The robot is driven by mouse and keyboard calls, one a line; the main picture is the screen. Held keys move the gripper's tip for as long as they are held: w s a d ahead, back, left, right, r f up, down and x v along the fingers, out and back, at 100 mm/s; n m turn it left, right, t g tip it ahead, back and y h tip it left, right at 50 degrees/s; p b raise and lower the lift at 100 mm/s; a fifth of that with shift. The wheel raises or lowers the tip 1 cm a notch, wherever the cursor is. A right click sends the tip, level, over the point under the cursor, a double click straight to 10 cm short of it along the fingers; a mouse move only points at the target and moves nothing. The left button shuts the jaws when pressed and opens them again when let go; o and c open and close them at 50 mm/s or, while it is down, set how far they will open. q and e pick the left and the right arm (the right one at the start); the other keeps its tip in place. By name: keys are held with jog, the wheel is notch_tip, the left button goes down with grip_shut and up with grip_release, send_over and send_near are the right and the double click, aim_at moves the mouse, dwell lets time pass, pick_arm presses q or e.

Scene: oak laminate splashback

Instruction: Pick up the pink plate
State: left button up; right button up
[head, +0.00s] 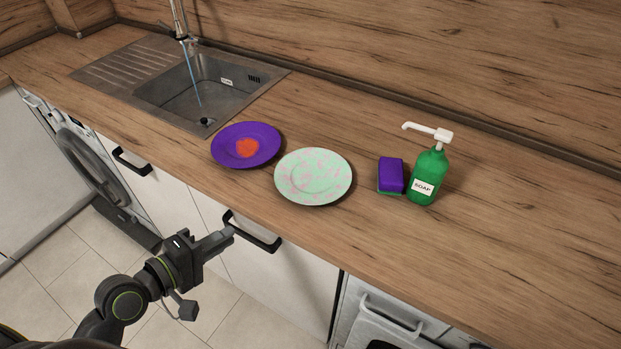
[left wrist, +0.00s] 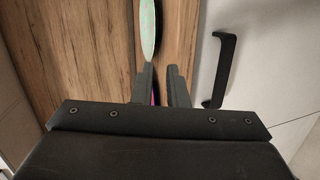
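No plate of plain pink shows in the head view. A pale green plate with pink blotches (head: 313,178) lies on the worktop, and its edge shows in the left wrist view (left wrist: 148,28). A purple plate (head: 228,150) with an orange-red patch lies to its left, closer to the sink. My left gripper (head: 222,240) is in front of the counter edge, apart from both plates. In the left wrist view its fingers (left wrist: 160,75) stand apart with nothing held between them. A small pink-purple sliver shows beside the left finger, mostly hidden. My right gripper is out of view.
A purple and green sponge (head: 391,175) and a green soap bottle (head: 427,178) stand right of the plates. A sink (head: 200,88) with running water is at the back left. Black cabinet handles (head: 252,232) stick out below the counter (head: 480,255). The right worktop is clear.

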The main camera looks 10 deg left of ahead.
pick_arm(q)
jog(key=p, duration=0.2)
send_near(286, 207)
jog(key=w+d, duration=0.1)
jog(key=w, duration=0.1)
jog(key=w+d+r, duration=0.1)
jog(key=shift+w+d, duration=0.2)
jog(key=shift+w, duration=0.15)
jog(key=shift+w+d, duration=0.25)
jog(key=shift+w, duration=0.25)
jog(key=p+x, duration=0.1)
jog(key=x, duration=0.3)
jog(key=shift+w, duration=0.1)
jog(key=shift+a, duration=0.1)
grip_shut()
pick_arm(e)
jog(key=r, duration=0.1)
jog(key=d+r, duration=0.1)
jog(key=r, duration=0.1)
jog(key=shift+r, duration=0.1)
